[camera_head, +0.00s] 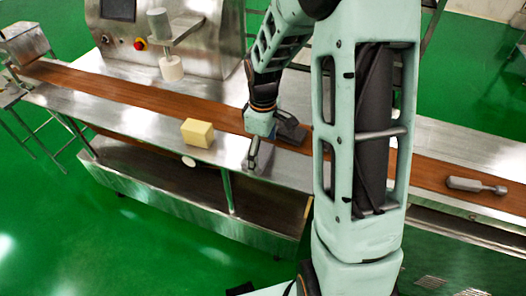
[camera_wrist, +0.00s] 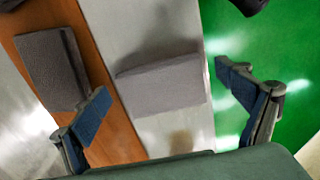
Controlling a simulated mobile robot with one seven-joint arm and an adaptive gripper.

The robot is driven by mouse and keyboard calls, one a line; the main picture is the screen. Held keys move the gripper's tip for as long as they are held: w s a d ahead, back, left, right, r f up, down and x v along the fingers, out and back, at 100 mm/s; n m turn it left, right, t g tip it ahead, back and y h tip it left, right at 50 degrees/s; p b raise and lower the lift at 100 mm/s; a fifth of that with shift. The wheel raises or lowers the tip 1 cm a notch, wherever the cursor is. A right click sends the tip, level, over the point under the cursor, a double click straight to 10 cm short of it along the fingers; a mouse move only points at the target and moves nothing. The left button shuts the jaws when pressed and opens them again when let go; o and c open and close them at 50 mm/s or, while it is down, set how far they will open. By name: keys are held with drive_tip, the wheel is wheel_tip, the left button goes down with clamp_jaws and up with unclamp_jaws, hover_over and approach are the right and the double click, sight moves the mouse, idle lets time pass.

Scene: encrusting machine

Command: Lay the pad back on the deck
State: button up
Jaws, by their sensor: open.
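A grey, flat-faced pad (camera_wrist: 160,88) shows in the wrist view over the bare steel deck (camera_wrist: 150,20), with its right end near the deck's edge. My gripper (camera_wrist: 164,80) is open, with one finger on each side of the pad. Both fingers look apart from its ends.
A yellow block (camera_head: 198,133) stands on the deck left of my gripper. A grey metal tool (camera_head: 476,185) lies on the belt at the right. A steel machine with a white cylinder (camera_head: 171,68) stands behind the belt. Green floor lies open in front of the deck.

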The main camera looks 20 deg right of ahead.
sight(263, 155)
wheel_tip(263, 155, up, 12)
drive_tip(key=p, duration=0.2)
drive_tip(key=shift+r, duration=0.2)
idle(0.5)
